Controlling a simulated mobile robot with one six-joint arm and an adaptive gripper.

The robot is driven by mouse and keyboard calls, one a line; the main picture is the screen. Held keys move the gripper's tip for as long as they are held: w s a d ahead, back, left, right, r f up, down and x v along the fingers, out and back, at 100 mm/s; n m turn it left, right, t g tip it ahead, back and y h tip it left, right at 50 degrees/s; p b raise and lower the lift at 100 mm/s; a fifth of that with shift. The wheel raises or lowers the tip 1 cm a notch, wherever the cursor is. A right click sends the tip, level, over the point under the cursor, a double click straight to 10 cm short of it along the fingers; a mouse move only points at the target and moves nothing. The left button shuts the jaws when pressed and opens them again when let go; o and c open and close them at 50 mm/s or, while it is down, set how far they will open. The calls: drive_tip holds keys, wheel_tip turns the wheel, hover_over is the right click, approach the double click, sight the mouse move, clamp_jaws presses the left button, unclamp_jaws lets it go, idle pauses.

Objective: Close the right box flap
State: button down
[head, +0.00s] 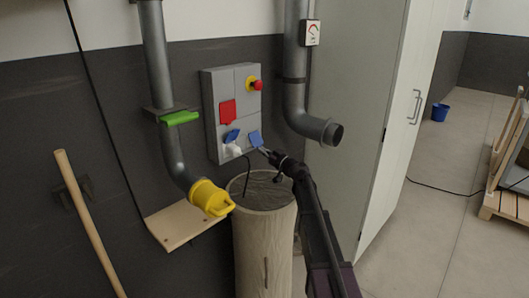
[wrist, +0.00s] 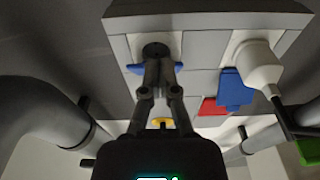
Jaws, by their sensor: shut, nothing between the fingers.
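A grey wall box (head: 222,88) carries two blue flaps low on its front. The right flap (head: 255,138) stands open; in the wrist view its blue edge (wrist: 134,69) shows beside my fingers, and the dark round socket (wrist: 155,50) is uncovered. My gripper (head: 264,150) is shut and empty, its fingertips close to the right flap and socket. In the wrist view the fingers (wrist: 158,66) hide much of the flap; I cannot tell whether they touch it. The left flap (head: 232,136) is raised over a white plug (head: 234,149), which also shows in the wrist view (wrist: 257,65).
A red cover (head: 227,111) and a red button (head: 258,86) sit higher on the box. Grey pipes (head: 297,70) flank it. A bin (head: 264,240) stands below, next to a yellow pipe cap (head: 211,198). A tall cabinet (head: 350,90) is at right.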

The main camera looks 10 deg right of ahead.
drive_tip(key=shift+s+r, duration=0.1)
drive_tip(key=shift+r, duration=0.05)
drive_tip(key=r+p, duration=0.1)
drive_tip(key=s+g+p, duration=0.1)
drive_tip(key=p, duration=0.1)
drive_tip(key=shift+d+r+p, duration=0.15)
drive_tip(key=shift+r+p, duration=0.15)
drive_tip(key=shift+r, duration=0.1)
drive_tip(key=s+d+r+g+h+p, duration=0.4)
drive_tip(key=s+d+r+p, duration=0.3)
drive_tip(key=p, duration=1.1)
drive_tip(key=shift+s+r+g+h+p, duration=0.15)
drive_tip(key=shift+s+g+h+p, duration=0.2)
drive_tip(key=shift+g, duration=0.45)
drive_tip(key=b+x, duration=0.8)
drive_tip(key=x, duration=0.6)
drive_tip(key=shift+a, duration=0.15)
